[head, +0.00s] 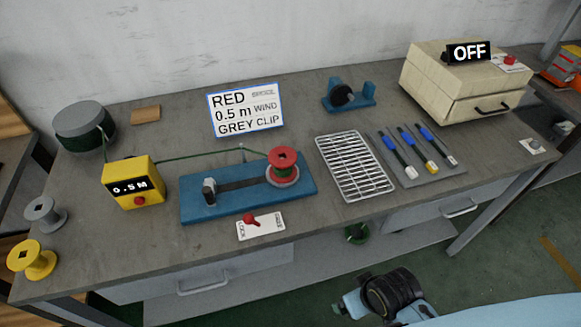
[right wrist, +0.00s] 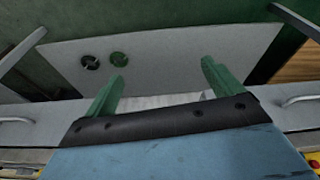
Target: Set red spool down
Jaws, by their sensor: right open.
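The red spool (head: 283,158) stands upright on a round grey plate at the right end of the blue winding base (head: 210,207). Green wire is wound around its core, and a green wire runs from it to the yellow 0.5 M box (head: 133,186). No gripper touches the spool. My right gripper (right wrist: 158,84) shows in the right wrist view with its two green fingers apart and nothing between them. In the head view only part of my right arm shows at the bottom, off the table's front edge. My left gripper is not in view.
A grey-topped drum (head: 84,122) stands back left. Grey (head: 45,214) and yellow (head: 33,259) spools are at the left edge.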

